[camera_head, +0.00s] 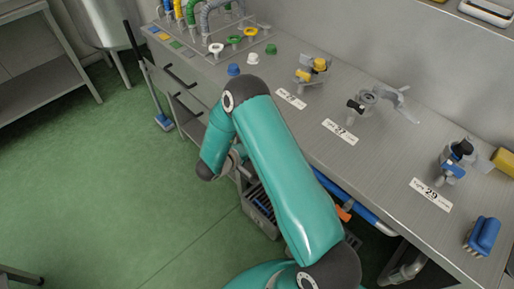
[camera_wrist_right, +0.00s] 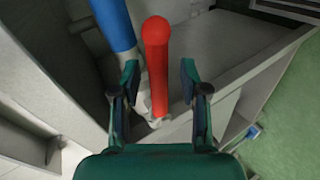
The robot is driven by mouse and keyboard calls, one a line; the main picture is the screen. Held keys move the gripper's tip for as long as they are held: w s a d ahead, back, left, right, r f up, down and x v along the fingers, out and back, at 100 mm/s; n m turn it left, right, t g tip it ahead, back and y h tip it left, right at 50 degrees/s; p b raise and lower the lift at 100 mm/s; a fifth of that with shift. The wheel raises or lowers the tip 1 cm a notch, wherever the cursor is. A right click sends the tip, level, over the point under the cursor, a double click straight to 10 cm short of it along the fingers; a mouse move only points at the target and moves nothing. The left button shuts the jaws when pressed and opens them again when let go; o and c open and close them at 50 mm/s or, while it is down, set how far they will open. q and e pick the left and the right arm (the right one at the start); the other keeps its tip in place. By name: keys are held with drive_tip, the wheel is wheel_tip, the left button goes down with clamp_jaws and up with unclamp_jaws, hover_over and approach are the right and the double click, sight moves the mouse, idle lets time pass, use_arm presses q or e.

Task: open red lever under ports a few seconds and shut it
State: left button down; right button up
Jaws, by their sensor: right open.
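The red lever (camera_wrist_right: 157,70), a rod with a round ball end, shows in the right wrist view. My right gripper (camera_wrist_right: 159,73) is open, with one finger on each side of the lever. Gaps show between the lever and both fingers, and I cannot tell its exact depth between them. In the head view my teal arm hides the gripper and most of the space below the bench edge. The ports with coloured rings and hoses (camera_head: 216,48) are at the bench's far left end. My left gripper is not in view.
A blue pipe (camera_wrist_right: 115,25) runs close left of the lever. In the head view a blue pipe (camera_head: 372,219) and an orange-red piece (camera_head: 343,213) sit under the bench (camera_head: 300,125). Valve fittings and a blue brush (camera_head: 482,236) stand on the bench. Green floor at left is open.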

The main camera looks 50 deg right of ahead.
drive_tip(key=v, duration=1)
drive_tip(key=shift+a+r, duration=0.2)
drive_tip(key=shift+a, duration=0.2)
drive_tip(key=w+a+f+n+t+y, duration=0.1)
drive_tip(key=a+f+n+t+y, duration=0.3)
drive_tip(key=a+f+t+y, duration=0.5)
drive_tip(key=s+a+f+m+g+y, duration=0.3)
drive_tip(key=s+a+g+y, duration=0.4)
drive_tip(key=s+a, duration=0.6)
drive_tip(key=a+f, duration=0.1)
drive_tip(key=a, duration=0.2)
drive_tip(key=shift+f+g, duration=0.15)
drive_tip(key=shift+g, duration=0.15)
